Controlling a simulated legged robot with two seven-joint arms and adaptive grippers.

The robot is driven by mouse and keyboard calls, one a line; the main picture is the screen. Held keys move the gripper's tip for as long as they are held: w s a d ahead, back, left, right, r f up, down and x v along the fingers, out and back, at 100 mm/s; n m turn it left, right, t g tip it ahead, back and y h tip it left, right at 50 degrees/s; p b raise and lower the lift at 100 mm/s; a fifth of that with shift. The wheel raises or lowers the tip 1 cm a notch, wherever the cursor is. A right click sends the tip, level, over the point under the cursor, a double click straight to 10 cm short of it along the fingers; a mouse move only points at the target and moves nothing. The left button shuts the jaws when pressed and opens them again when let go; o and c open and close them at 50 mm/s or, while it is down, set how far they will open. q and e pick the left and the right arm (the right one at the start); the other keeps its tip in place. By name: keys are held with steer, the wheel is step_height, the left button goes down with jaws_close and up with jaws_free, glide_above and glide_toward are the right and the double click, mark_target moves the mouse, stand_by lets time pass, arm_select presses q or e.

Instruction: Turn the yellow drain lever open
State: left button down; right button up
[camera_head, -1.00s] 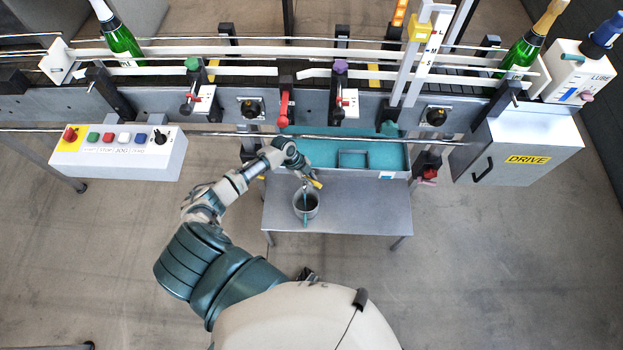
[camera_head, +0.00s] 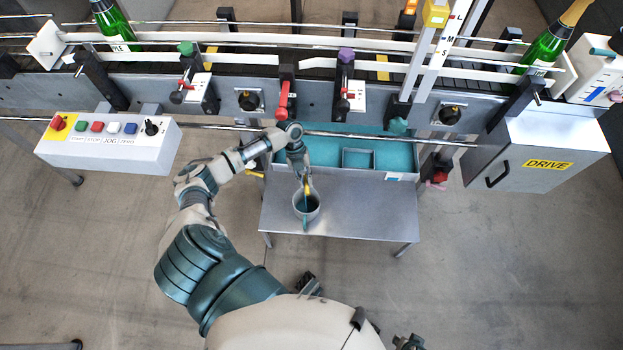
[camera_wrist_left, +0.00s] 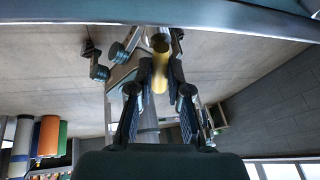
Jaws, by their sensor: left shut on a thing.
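The yellow drain lever (camera_head: 307,189) shows as a small yellow piece under the front of the teal trough, just above the bucket. My left gripper (camera_head: 305,180) reaches down to it from above. In the left wrist view the yellow lever (camera_wrist_left: 160,72) lies between the two dark fingers (camera_wrist_left: 160,85), and they are shut on it. The lever's pivot and the valve are hidden in the head view. My right gripper cannot be made out.
A grey bucket (camera_head: 314,213) with a teal strip in it stands on a metal table (camera_head: 360,212). The teal trough (camera_head: 400,156) and a steel rail (camera_head: 400,139) are close behind my left wrist. A control box (camera_head: 108,152) is left and the drive box (camera_head: 535,150) right.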

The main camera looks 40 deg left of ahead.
arm_select(q)
steer(key=shift+d+r+m, duration=0.1)
steer(key=shift+m, duration=0.3)
arm_select(e)
steer(key=shift+s+d+r, duration=0.15)
steer(key=shift+s+r, duration=0.05)
steer(key=shift+r, duration=0.15)
arm_select(q)
steer(key=shift+s, duration=0.1)
steer(key=c, duration=1.4)
jaws_free()
steer(key=shift+s+r, duration=0.1)
arm_select(e)
steer(key=shift+d, duration=0.1)
arm_select(q)
steer(key=shift+d, duration=0.1)
